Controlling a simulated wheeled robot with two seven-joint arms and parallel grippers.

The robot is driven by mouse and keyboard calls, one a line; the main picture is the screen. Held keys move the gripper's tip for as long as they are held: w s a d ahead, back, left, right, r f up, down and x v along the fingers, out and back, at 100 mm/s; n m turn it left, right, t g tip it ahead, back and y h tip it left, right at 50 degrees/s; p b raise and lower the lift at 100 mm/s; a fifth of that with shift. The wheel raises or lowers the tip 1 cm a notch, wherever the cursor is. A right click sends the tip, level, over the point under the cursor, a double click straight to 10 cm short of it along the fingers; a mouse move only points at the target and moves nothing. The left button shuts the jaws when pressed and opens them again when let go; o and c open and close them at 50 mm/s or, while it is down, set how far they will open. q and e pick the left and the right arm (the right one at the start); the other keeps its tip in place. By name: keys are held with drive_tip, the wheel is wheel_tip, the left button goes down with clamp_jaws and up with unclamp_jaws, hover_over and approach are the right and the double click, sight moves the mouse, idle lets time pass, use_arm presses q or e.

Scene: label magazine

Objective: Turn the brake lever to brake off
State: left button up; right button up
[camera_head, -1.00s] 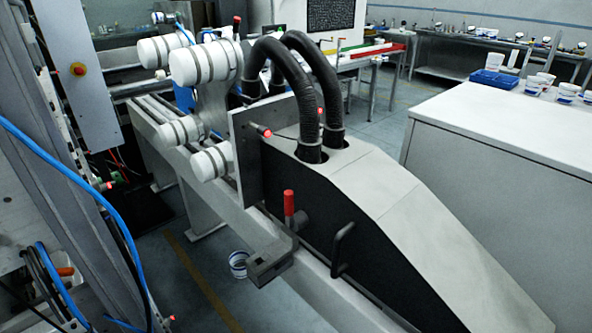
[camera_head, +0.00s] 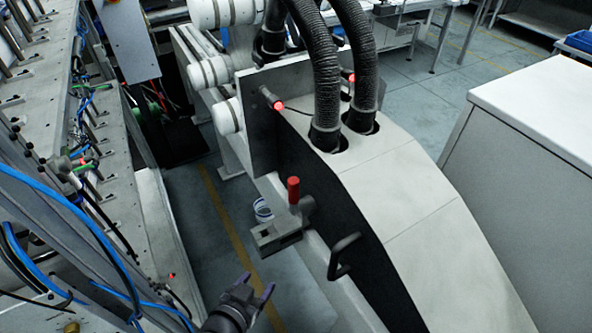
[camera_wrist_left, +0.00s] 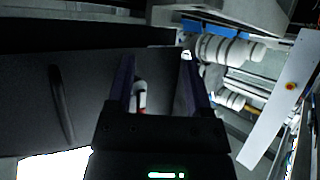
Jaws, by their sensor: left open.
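The brake lever (camera_head: 293,190) has a red grip that stands upright on a grey pivot, at the dark side of the white sloped housing. A grey bracket (camera_head: 275,236) juts out just below it. My left gripper (camera_head: 255,286) is open and empty, below and left of the lever in the head view, clearly apart from it. In the left wrist view my left gripper (camera_wrist_left: 157,72) shows two dark fingers spread apart. A small part with red and white on it (camera_wrist_left: 141,97) shows between them, probably the lever. My right gripper is not in view.
A black handle (camera_head: 341,257) sticks out from the housing right of the lever. Thick black hoses (camera_head: 318,75) enter the housing top. A metal plate (camera_head: 258,135) and white rollers (camera_head: 229,116) stand behind. A white cabinet (camera_head: 540,115) is at right. Floor is free left of the beam.

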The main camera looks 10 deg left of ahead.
sight(291, 189)
use_arm(q)
drive_tip(key=w+d+r+t+h+p, duration=0.1)
drive_tip(key=w+d+r+t, duration=0.1)
drive_tip(key=r, duration=0.7)
drive_tip(key=w+d+r+t+h, duration=0.1)
drive_tip(key=w+r+t, duration=0.15)
drive_tip(key=r, duration=0.55)
drive_tip(key=b+x, duration=0.1)
drive_tip(key=x, duration=0.8)
drive_tip(key=shift+w+d+r, duration=0.1)
drive_tip(key=shift+d+r, duration=0.1)
clamp_jaws()
